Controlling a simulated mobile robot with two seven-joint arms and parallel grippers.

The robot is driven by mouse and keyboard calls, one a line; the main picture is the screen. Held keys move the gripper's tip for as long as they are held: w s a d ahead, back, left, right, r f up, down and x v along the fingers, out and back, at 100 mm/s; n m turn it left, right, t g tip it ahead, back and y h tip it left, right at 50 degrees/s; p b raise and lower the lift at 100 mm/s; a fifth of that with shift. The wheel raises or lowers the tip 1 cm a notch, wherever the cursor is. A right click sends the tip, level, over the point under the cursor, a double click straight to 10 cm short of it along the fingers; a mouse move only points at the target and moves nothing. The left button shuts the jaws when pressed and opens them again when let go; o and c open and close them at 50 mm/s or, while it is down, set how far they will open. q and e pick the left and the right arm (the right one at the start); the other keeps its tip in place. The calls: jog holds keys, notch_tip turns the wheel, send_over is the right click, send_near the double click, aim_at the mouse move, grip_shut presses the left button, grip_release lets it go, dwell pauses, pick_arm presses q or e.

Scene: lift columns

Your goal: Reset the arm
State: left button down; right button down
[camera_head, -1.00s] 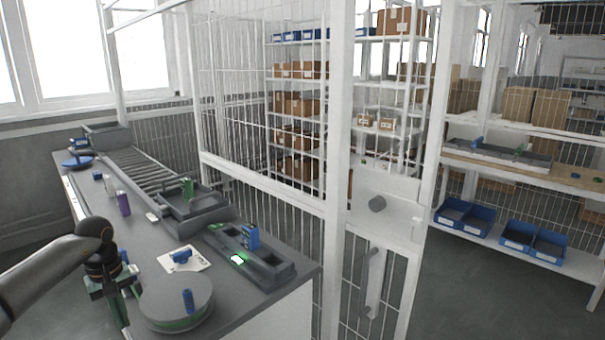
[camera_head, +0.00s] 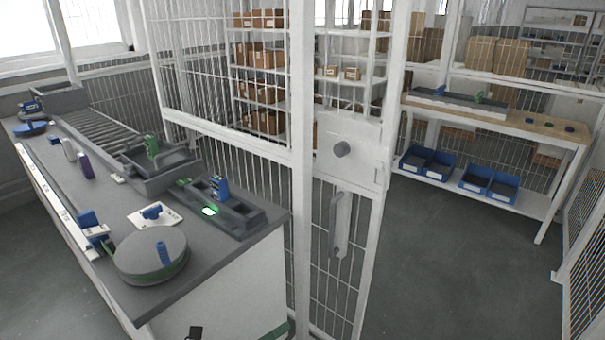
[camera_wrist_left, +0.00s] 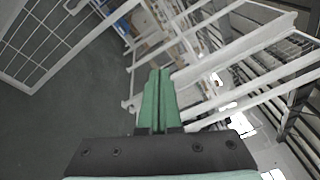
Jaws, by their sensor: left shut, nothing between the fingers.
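My left gripper (camera_wrist_left: 158,78) shows in the left wrist view as two green fingers pressed together, with nothing between them. Floor and cage mesh lie beyond them. In the head view, only a small green piece of the left gripper (camera_head: 276,331) shows at the bottom edge, in front of the bench's end panel; its fingertips cannot be made out there. The left gripper is clear of the objects on the bench. My right gripper is in neither view.
The grey bench (camera_head: 100,235) on the left holds a roller conveyor (camera_head: 105,130), a round turntable (camera_head: 135,262), a dark fixture (camera_head: 238,217) and small blue and green parts. A white cage door (camera_head: 340,200) stands close on the bench's right. Open floor (camera_head: 440,260) lies further right.

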pick_arm(q)
jog(key=s+a+f+n+y, duration=0.3)
jog(key=s+f+n+y, duration=0.1)
jog(key=n, duration=0.6)
jog(key=s+a+f+n+g+y, duration=0.1)
jog(key=s+a+f+n+y, duration=0.2)
jog(key=s+f+n, duration=0.3)
jog(key=s+a+f+n+g+y, duration=0.1)
jog(key=s+a+f+n+y, duration=0.3)
jog(key=s+n, duration=0.5)
jog(key=a+f+n, duration=0.1)
jog(key=n, duration=0.5)
jog(key=shift+a+f+n+y, duration=0.25)
jog(key=shift+f+n+y, duration=0.05)
jog(key=shift+f, duration=0.05)
